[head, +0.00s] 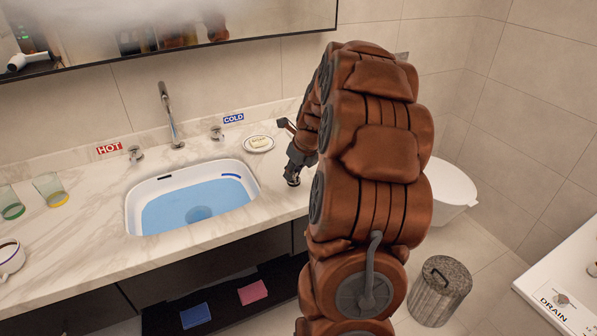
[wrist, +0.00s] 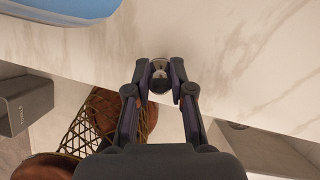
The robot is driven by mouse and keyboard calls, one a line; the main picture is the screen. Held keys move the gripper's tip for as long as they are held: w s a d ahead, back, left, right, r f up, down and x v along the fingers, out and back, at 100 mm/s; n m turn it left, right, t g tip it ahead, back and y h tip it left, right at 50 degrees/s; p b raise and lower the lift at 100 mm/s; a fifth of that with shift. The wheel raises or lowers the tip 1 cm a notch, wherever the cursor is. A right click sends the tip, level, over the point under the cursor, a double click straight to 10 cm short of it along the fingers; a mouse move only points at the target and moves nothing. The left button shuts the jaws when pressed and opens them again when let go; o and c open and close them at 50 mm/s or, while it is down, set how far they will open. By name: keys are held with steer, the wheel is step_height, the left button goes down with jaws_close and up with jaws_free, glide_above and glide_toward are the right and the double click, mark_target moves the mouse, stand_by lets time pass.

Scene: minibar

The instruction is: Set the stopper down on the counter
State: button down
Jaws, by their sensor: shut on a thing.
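The stopper (wrist: 159,84) is a small, round, dark and metallic piece between my fingertips in the wrist view. My gripper (wrist: 160,76) is shut on it. In the head view my gripper (head: 293,176) points down at the right part of the counter, right of the basin, with the stopper (head: 292,182) at its tip. The counter (head: 85,223) is pale veined marble; in the wrist view its surface (wrist: 235,55) lies behind the stopper, near the front edge. I cannot tell whether the stopper touches the counter.
The basin (head: 129,212) holds blue water, left of my gripper. A soap dish (head: 259,149) stands behind the gripper. Glasses (head: 50,190) and a mug (head: 10,258) are at the far left. A bin (head: 440,290) and toilet (head: 452,190) are at the right. Counter around the gripper looks clear.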

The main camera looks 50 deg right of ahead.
steer(key=d, duration=0.1)
steer(key=w+d, duration=0.1)
steer(key=d, duration=0.2)
steer(key=shift+w+f+p, duration=0.25)
steer(key=shift+w+p, duration=0.1)
steer(key=shift+f+p, duration=0.55)
steer(key=shift+f, duration=1.15)
steer(key=shift+f, duration=0.1)
steer(key=c, duration=1)
jaws_free()
